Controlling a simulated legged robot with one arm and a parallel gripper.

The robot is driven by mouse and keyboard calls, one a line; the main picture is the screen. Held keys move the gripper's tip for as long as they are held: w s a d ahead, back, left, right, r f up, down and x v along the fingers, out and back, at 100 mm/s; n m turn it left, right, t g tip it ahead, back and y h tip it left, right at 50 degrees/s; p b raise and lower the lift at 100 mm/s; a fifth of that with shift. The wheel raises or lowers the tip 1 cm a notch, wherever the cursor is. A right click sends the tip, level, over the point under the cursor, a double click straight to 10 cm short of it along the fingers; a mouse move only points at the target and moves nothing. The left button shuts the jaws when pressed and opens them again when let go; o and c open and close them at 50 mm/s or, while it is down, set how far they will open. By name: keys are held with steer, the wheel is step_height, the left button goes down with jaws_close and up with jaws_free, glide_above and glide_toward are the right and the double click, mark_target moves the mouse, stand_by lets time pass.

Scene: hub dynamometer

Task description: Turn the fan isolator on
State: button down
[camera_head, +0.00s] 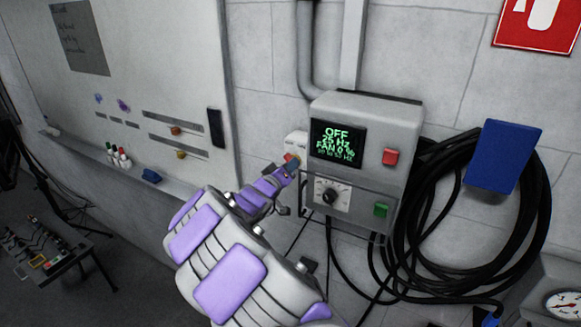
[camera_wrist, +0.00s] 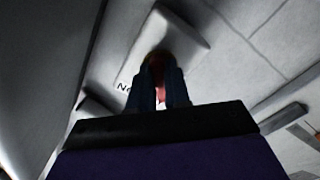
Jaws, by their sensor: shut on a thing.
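The fan isolator (camera_head: 295,142) looks to be the small white box on the wall, just left of the grey control box (camera_head: 372,118). It has a red handle (camera_head: 290,158), partly hidden by my gripper (camera_head: 285,168). In the wrist view, the white box (camera_wrist: 188,30) is ahead, with part of a dark label at its left edge. The dark fingers of my gripper (camera_wrist: 162,88) are closed around the red handle (camera_wrist: 157,68), which shows between them. The control box display reads OFF, 25 Hz, FAN 0 %. The handle's exact angle is hard to tell.
The control box carries a red button (camera_head: 390,157), a green button (camera_head: 381,210) and a dial (camera_head: 331,196) close right of my gripper. Coiled black cable (camera_head: 535,215) hangs further right. A whiteboard (camera_head: 150,60) with a ledge is on the left.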

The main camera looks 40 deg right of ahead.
steer(key=shift+w+a, duration=0.15)
steer(key=shift+m+b, duration=4.9)
steer(key=shift+m, duration=4)
steer(key=c, duration=1.1)
jaws_free()
steer(key=v, duration=1.7)
steer(key=shift+a, duration=0.15)
